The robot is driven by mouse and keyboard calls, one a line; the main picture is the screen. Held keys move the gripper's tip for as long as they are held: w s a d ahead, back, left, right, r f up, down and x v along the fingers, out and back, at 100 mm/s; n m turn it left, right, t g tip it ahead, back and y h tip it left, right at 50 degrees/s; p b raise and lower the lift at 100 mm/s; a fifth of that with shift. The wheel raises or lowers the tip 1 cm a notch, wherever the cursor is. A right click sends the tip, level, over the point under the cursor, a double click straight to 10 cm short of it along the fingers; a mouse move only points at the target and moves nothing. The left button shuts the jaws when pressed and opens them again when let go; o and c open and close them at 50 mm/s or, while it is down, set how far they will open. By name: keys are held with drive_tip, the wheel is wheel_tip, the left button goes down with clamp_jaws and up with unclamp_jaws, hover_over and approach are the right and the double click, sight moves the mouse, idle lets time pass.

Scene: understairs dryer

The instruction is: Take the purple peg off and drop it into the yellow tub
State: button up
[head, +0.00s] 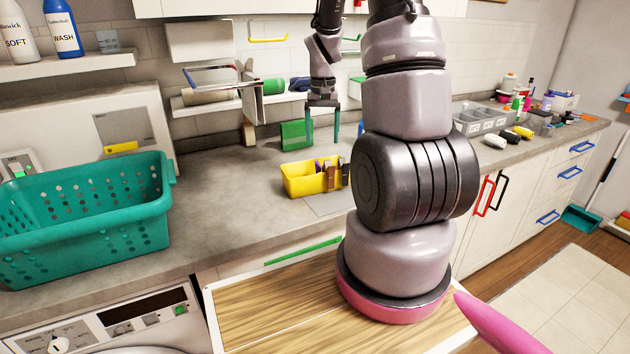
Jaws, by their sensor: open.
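The yellow tub (299,182) stands on the grey counter in the middle of the head view. Small dark, brownish and purplish items (328,173) show at its right side. They are too small to tell apart, and I cannot tell whether they are inside it or behind it. I cannot make out the purple peg for certain. My gripper (322,139) points down above and behind the tub, with its two teal fingers apart and nothing visible between them. A green upright piece (296,135) is just left of the fingers. My arm hides part of the counter.
A teal perforated basket (85,215) stands on the counter at the left. A wall shelf with a rolled item (206,95) is behind. A grey divided tray (481,122) and several bottles stand at the right. The counter between basket and tub is clear.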

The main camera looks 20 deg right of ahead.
wheel_tip(320, 180, up, 8)
drive_tip(key=shift+f, duration=0.15)
idle(0.4)
drive_tip(key=s+a+r+t+y, duration=0.1)
drive_tip(key=s+a+r+t, duration=0.2)
drive_tip(key=s+a+r, duration=0.3)
drive_tip(key=s+a+r+n+t+y, duration=0.1)
drive_tip(key=s+a+r+t, duration=0.3)
drive_tip(key=s+a+r, duration=0.3)
drive_tip(key=s+r, duration=0.4)
drive_tip(key=s, duration=0.3)
drive_tip(key=shift+a+r, duration=0.3)
drive_tip(key=shift+r, duration=0.05)
